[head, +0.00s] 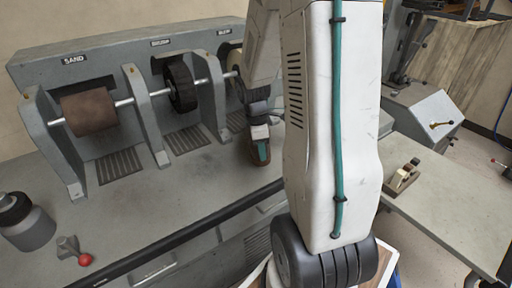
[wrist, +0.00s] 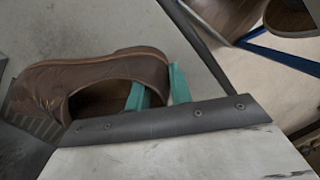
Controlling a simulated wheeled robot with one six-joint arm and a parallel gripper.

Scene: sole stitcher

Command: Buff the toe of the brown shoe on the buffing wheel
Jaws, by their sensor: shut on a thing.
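The brown shoe (head: 264,178) hangs from or stands under my gripper (head: 262,152), over the bench at the right end of the machine. In the wrist view the shoe (wrist: 95,82) lies with its toe to the left and its opening facing the camera. My gripper (wrist: 160,90) is shut on the heel edge, one teal finger inside the opening and one outside. I cannot tell whether the sole touches the bench. The pale buffing wheel (head: 236,60) is the rightmost on the shaft and mostly hidden by my arm. The shoe is below and in front of it.
The brown sanding drum (head: 88,112) and a black wheel (head: 181,86) sit left on the shaft, between grey uprights. A grey bottle (head: 30,226) and a red-knobbed tool (head: 76,252) stand at front left. The middle bench is clear.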

